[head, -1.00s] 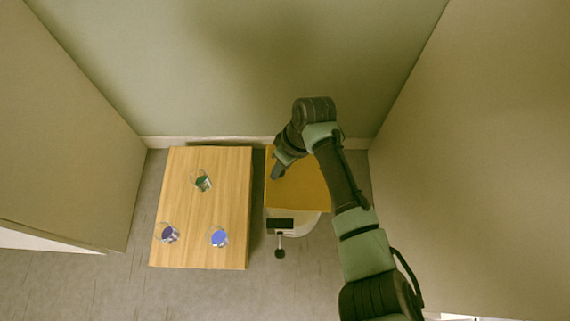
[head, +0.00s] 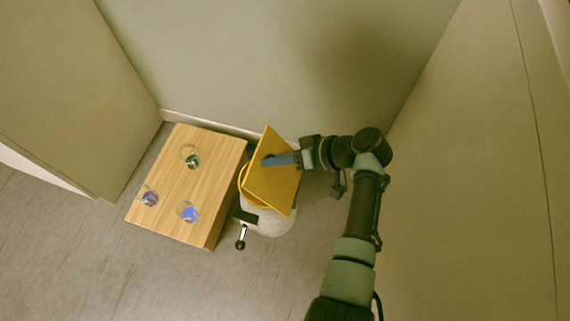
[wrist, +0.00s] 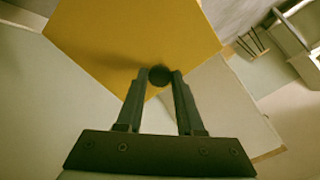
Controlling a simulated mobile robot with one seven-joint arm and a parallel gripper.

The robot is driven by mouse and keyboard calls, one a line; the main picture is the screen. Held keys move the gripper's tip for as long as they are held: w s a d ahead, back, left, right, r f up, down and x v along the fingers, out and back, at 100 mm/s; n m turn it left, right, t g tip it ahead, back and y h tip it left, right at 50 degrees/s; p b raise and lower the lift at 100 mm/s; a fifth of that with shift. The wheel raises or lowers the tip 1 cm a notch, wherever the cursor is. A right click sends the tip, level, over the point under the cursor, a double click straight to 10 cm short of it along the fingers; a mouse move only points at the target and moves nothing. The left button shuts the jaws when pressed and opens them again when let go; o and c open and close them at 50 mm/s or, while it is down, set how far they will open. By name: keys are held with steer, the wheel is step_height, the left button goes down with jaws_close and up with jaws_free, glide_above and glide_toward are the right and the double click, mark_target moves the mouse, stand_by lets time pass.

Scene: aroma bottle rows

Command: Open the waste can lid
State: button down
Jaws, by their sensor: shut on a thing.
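The waste can (head: 272,222) is a pale round bin beside the wooden table. Its yellow lid (head: 276,185) stands tilted up, and a strip of the yellow rim (head: 245,185) shows at its left. My gripper (head: 268,160) reaches in from the right at the lid's upper part. In the wrist view the fingers (wrist: 160,74) are shut on a small dark round knob (wrist: 159,76) in front of the yellow lid (wrist: 135,40). The can's inside is mostly hidden behind the lid.
A wooden table (head: 180,215) stands close to the can's left. It bears a green bottle (head: 192,160), a purple bottle (head: 149,198) and a blue bottle (head: 189,213). A black pedal (head: 240,244) sticks out at the can's front. Walls stand behind and to the right.

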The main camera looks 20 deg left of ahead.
steer(key=shift+d+r+y+b, duration=0.2)
steer(key=shift+d+y+b, duration=0.3)
steer(key=shift+d, duration=0.1)
steer(key=shift+d+r+y+b, duration=0.2)
steer(key=shift+d+y+b, duration=0.25)
steer(key=shift+d+y, duration=0.1)
steer(key=c, duration=0.5)
jaws_free()
steer(key=shift+c, duration=0.2)
step_height(320, 180, up, 10)
steer(key=p, duration=0.5)
